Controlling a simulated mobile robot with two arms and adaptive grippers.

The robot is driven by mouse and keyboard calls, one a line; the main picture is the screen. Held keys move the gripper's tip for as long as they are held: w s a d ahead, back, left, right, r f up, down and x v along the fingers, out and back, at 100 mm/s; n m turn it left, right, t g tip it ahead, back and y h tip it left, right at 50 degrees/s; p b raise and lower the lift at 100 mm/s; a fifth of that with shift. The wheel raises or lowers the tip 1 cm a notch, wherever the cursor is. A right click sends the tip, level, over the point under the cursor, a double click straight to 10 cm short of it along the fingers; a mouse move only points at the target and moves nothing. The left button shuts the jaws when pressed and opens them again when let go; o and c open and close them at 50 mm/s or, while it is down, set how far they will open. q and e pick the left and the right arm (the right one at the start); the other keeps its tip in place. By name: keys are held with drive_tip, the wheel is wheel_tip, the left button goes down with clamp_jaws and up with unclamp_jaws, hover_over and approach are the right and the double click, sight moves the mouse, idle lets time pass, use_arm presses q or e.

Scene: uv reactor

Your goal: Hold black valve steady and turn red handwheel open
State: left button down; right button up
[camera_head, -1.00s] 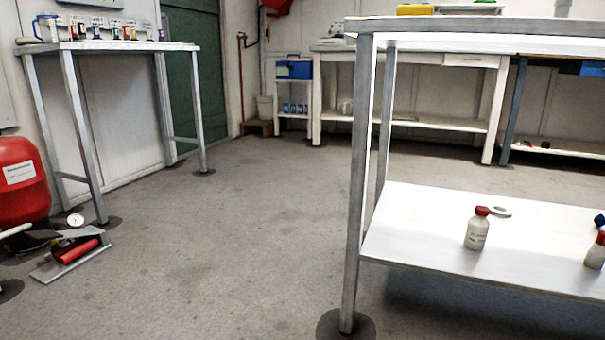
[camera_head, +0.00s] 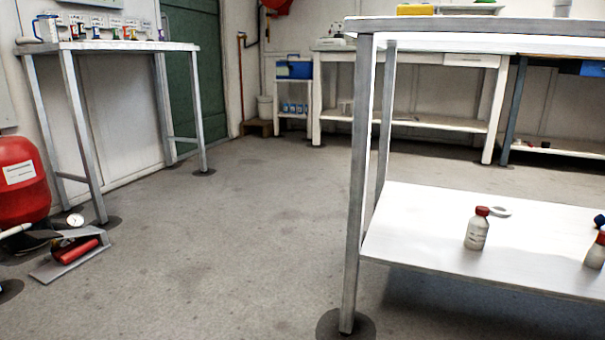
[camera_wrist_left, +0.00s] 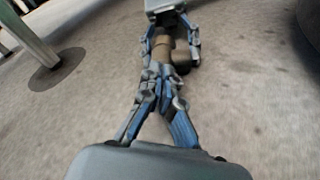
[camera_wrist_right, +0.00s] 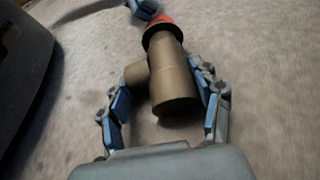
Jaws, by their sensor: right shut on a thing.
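The valve (camera_wrist_right: 176,92) looks brown rather than black in the right wrist view. It has a side stub and a red handwheel (camera_wrist_right: 162,24) at its far end. My right gripper (camera_wrist_right: 163,100) is shut on the valve body, one finger on each side. The valve (camera_wrist_left: 163,50) also shows in the left wrist view, between the fingers of my right gripper (camera_wrist_left: 170,38). My left gripper (camera_wrist_left: 158,88) has its fingertips close together near the valve. Whether they pinch the handwheel is hidden. The head view shows neither gripper nor the valve.
A metal table (camera_head: 361,150) with a lower shelf stands at the right, with a red-capped bottle (camera_head: 477,230) on it. A tall bench (camera_head: 125,47) and a red tank (camera_head: 22,182) stand at the left. The floor between (camera_head: 240,240) is clear.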

use_arm(q)
drive_tip(key=shift+w, duration=0.3)
drive_tip(key=shift+r, duration=0.1)
drive_tip(key=shift+s+a+r, duration=0.1)
drive_tip(key=shift+r, duration=0.2)
drive_tip(key=shift+a+r, duration=0.15)
drive_tip(key=shift+a, duration=2.75)
drive_tip(key=s+f, duration=0.1)
drive_tip(key=s+a+f, duration=0.1)
drive_tip(key=shift+s, duration=0.3)
drive_tip(key=shift+s+d, duration=0.15)
drive_tip(key=shift+d+f, duration=0.15)
drive_tip(key=shift+d, duration=3.2)
